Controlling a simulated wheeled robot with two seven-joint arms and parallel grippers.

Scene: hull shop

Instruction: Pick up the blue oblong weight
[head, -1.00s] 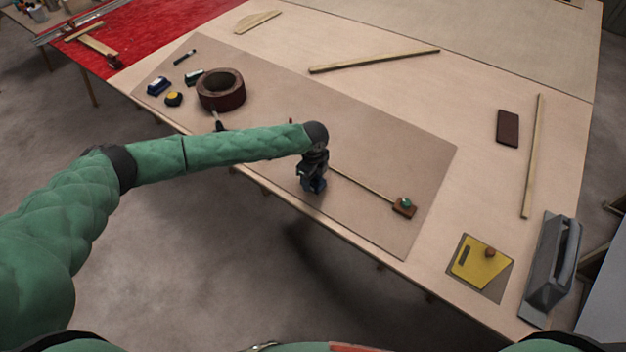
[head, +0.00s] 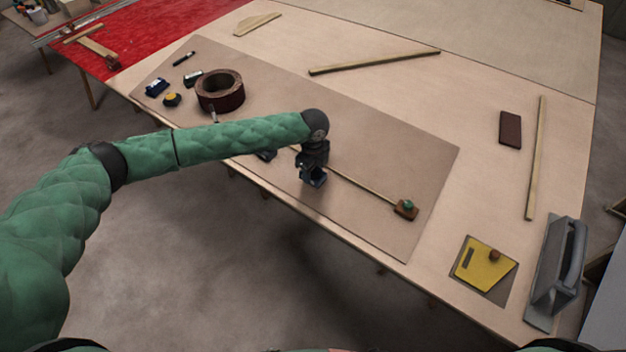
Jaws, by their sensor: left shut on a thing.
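My left gripper (head: 314,181) points down over the front part of the brown board, left of the thin stick's green-knobbed end. It is shut on a small dark blue thing (head: 318,178), which looks like the blue oblong weight. The fingers hide most of it, and its full shape does not show. Another dark blue block (head: 157,87) with a pale patch lies at the board's far left, apart from the gripper. My right gripper is not in view.
The brown board (head: 420,165) carries a dark red tape ring (head: 220,98), a yellow-topped round piece (head: 172,99) and a thin stick (head: 365,188). A dark thing (head: 266,155) shows just below my forearm. A yellow plate (head: 483,264) and grey float (head: 557,270) lie at right.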

